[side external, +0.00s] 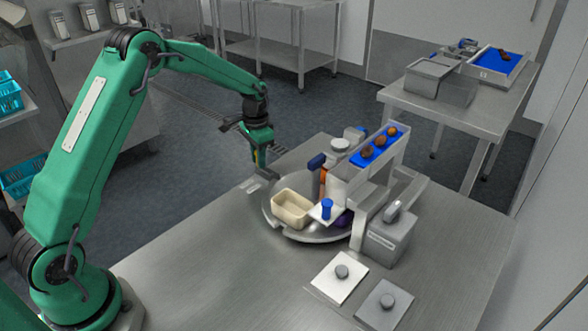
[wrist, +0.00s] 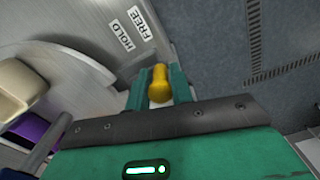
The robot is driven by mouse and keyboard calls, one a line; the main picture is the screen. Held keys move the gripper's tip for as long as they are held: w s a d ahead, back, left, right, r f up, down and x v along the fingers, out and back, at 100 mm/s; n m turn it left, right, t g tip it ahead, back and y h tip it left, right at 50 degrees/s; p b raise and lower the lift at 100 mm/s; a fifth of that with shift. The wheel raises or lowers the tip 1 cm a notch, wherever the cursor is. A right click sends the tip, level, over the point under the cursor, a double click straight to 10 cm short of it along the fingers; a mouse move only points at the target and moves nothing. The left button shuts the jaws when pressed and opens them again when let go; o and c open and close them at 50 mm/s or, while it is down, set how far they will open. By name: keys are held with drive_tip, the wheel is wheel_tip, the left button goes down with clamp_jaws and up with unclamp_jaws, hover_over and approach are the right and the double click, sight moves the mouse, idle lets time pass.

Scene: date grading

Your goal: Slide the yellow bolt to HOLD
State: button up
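The yellow bolt (wrist: 158,85) has a rounded knob and shows in the wrist view, between the two green fingers of my gripper (wrist: 160,88). The fingers lie against both sides of the knob and look shut on it. The HOLD label (wrist: 112,46) and the FREE label (wrist: 139,22) lie on the metal to the upper left of the bolt. I cannot tell which label the bolt lines up with. In the side view my gripper (side external: 257,158) is low at the left of the round turntable (side external: 310,236), with a bit of yellow showing; the fingers hide most of the bolt.
A cream tub (side external: 292,208) sits on the turntable. A chute with a blue bed (side external: 369,157) holding dates stands to the right, with a blue knob (side external: 326,208) before it. The front-left bench is clear.

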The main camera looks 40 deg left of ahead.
sight(268, 171)
clamp_jaws()
drive_tip(key=shift+d, duration=1.75)
drive_tip(key=o, duration=0.6)
unclamp_jaws()
drive_tip(key=shift+d, duration=0.1)
drive_tip(key=shift+r, duration=0.1)
drive_tip(key=shift+r, duration=0.4)
wheel_tip(268, 171, up, 7)
